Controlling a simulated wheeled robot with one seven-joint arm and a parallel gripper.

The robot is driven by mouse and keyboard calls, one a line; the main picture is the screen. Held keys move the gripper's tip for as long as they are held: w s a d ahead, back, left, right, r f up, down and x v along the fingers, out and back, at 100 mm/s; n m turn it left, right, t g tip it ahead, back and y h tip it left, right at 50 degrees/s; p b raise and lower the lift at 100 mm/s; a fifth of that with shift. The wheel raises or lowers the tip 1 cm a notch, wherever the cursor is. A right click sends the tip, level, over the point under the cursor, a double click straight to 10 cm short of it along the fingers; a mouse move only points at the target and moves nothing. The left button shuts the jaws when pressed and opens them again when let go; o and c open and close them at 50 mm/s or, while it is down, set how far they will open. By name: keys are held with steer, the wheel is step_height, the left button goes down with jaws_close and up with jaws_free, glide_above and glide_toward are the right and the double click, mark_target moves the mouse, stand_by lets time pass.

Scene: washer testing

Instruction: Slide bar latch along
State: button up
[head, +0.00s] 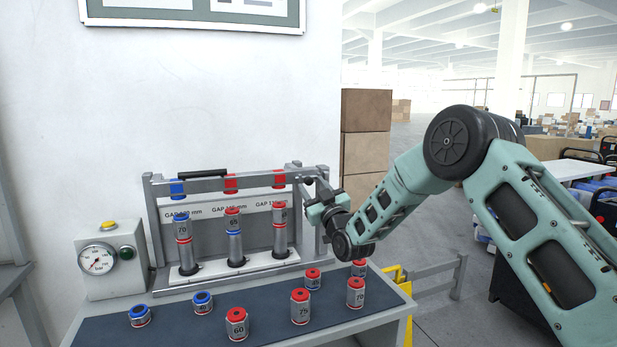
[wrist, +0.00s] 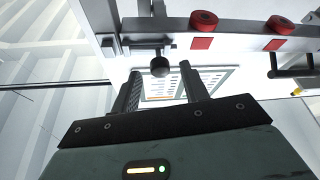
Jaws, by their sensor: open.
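The bar latch shows in the wrist view as a short rod with a dark round knob (wrist: 160,67), mounted by the end of the fixture's crossbar (wrist: 235,31). My gripper (wrist: 159,82) is open, with one finger on each side of the knob; I cannot tell whether either touches it. In the head view my gripper (head: 314,187) is at the right end of the grey crossbar (head: 255,183), beside the right post. There my gripper and arm largely hide the latch. The crossbar has a black handle (head: 203,174) and lies over blue and red plugs.
Several stacked cylinders stand in the fixture below the crossbar, including a middle one (head: 235,245). Loose red and blue weights, such as one marked 60 (head: 237,323), stand on the dark bench mat (head: 190,325). A gauge box (head: 112,262) is at left.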

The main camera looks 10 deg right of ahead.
mark_target(310, 182)
steer(key=shift+p+x, duration=0.3)
steer(key=shift+x, duration=1.55)
jaws_close()
steer(key=d+b, duration=0.2)
steer(key=d, duration=0.1)
steer(key=shift+w+d+f+b, duration=0.15)
steer(key=shift+d+b, duration=0.05)
steer(key=shift+b, duration=0.1)
jaws_free()
steer(key=shift+d, duration=0.15)
